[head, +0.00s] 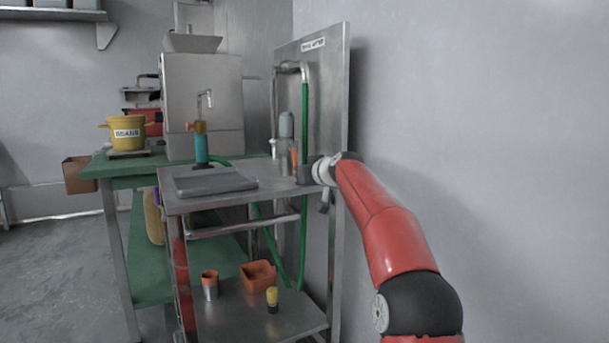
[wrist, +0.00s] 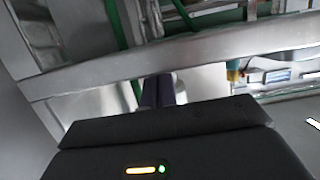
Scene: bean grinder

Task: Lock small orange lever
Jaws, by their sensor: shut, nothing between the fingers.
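My gripper (wrist: 158,88) shows in the wrist view as a dark body with narrow dark fingers held together, with nothing between them. In the head view, my red arm reaches to the right end of the steel cart, and the gripper is mostly hidden or too small to make out there. A small orange piece (head: 295,158) stands upright just left of my wrist, above the cart top. I cannot tell whether it is the small orange lever. Another orange part (head: 200,127) sits on top of a teal cylinder (head: 201,149) by the grinder. No contact with my gripper shows.
The steel cart (head: 270,181) has a grey mat (head: 215,181) on top and an upright panel (head: 325,110) with green hose behind. Its lower shelf holds an orange bin (head: 258,274) and small containers. A grey machine (head: 202,90) stands behind. The wall is close at right.

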